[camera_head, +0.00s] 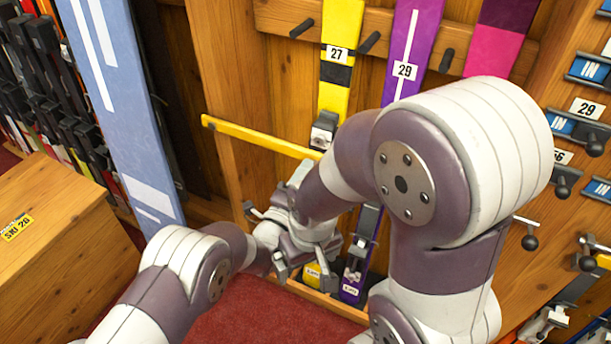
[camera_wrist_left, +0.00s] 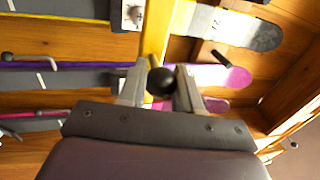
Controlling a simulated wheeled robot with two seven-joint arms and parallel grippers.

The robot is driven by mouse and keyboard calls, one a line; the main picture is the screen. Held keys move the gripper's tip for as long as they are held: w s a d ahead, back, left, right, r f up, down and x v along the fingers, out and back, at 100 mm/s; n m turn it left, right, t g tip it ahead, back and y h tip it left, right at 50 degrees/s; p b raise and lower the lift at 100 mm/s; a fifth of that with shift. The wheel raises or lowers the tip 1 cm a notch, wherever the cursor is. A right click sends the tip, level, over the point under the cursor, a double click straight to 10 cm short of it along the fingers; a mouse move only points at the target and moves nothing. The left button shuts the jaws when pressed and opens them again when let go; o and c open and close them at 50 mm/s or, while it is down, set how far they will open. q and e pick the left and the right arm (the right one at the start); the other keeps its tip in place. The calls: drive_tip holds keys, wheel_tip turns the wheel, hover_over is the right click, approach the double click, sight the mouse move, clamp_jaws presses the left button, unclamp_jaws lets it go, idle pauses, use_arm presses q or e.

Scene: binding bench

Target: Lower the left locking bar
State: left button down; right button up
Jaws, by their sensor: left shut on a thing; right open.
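The yellow locking bar (camera_head: 255,137) slants down to the right in front of the ski rack, and its right end is hidden behind my right arm. In the left wrist view the bar (camera_wrist_left: 157,32) runs down to a black ball knob (camera_wrist_left: 161,81) between the fingers. My left gripper (camera_wrist_left: 160,92) is shut on this knob. In the head view my left gripper (camera_head: 299,180) is partly covered, just below the bar. My right gripper (camera_head: 303,268) is open below it, close to the ski bases, with nothing visible between its fingers. The two wrists overlap in this view.
A yellow ski tagged 27 (camera_head: 335,70) and a purple ski tagged 29 (camera_head: 408,45) stand behind the bar. A blue board (camera_head: 118,90) leans at left, beside a wooden box (camera_head: 60,250). Knobbed levers and IN tags (camera_head: 590,70) line the right panel.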

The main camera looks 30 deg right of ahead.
use_arm(q)
drive_tip(key=shift+a+f, duration=0.1)
drive_tip(key=shift+f, duration=0.25)
drive_tip(key=c, duration=0.8)
unclamp_jaws()
drive_tip(key=shift+w, duration=0.1)
drive_tip(key=p+v, duration=0.1)
drive_tip(key=v, duration=1.1)
drive_tip(key=shift+s+a, duration=0.2)
drive_tip(key=shift+s, duration=0.1)
